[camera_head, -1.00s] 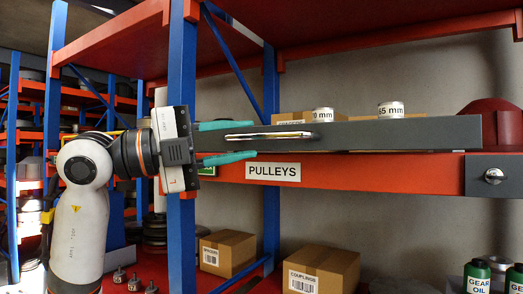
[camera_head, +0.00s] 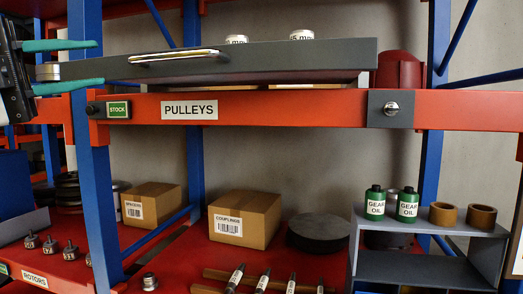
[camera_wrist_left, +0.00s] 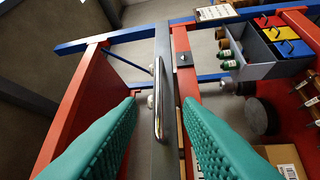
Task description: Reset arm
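My left gripper (camera_head: 101,64) is at the left edge in the head view. Its two teal fingers are spread apart with nothing clamped between them. The fingertips stop left of the silver handle (camera_head: 175,57) on the dark grey drawer front (camera_head: 290,62), with a visible gap. In the left wrist view the handle (camera_wrist_left: 159,98) appears beyond the fingertips, between the two teal fingers. My right gripper is in neither current view.
The red PULLEYS beam (camera_head: 270,107) runs below the drawer, and a blue upright (camera_head: 92,170) stands near my gripper. Below are a COUPLINGS box (camera_head: 245,220), another cardboard box (camera_head: 150,204), and a grey stand (camera_head: 430,268) with green GEAR OIL bottles (camera_head: 375,203).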

